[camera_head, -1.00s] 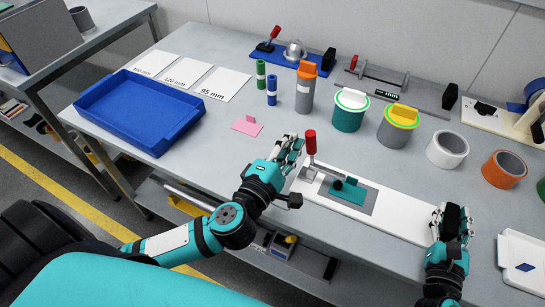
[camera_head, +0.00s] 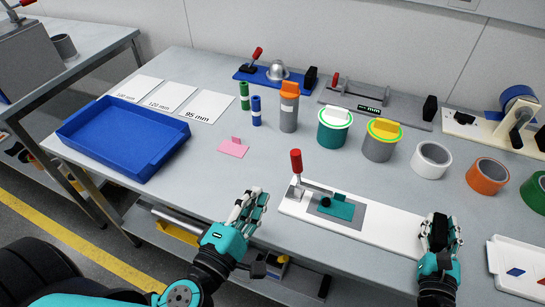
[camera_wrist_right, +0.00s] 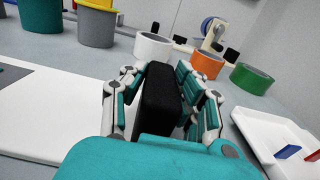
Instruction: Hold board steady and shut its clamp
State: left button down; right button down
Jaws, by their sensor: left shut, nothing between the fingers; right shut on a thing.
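The white board (camera_head: 378,222) lies on the bench, with a grey plate (camera_head: 352,216) and a teal piece (camera_head: 337,207) on it. The clamp (camera_head: 296,163) stands at its left end; its red handle is upright and its thin bar reaches right towards the teal piece. Whether the bar's tip touches it is too small to tell. My left gripper (camera_head: 256,205) is shut and empty, left of the clamp and apart from it. My right gripper (camera_head: 440,235) is shut on a black block (camera_wrist_right: 160,98) at the board's right end. The board also shows in the right wrist view (camera_wrist_right: 60,115).
A blue tray (camera_head: 77,142) and a pink tag (camera_head: 232,149) lie to the left. Behind the board stand a teal pot (camera_head: 333,134), a grey pot (camera_head: 378,148) and tape rolls (camera_head: 431,161). A white tray (camera_head: 512,285) is close right of my right gripper.

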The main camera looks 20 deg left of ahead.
jog(key=shift+f, duration=0.2)
jog(key=c, duration=0.9)
grip_release()
jog(key=shift+r, duration=0.1)
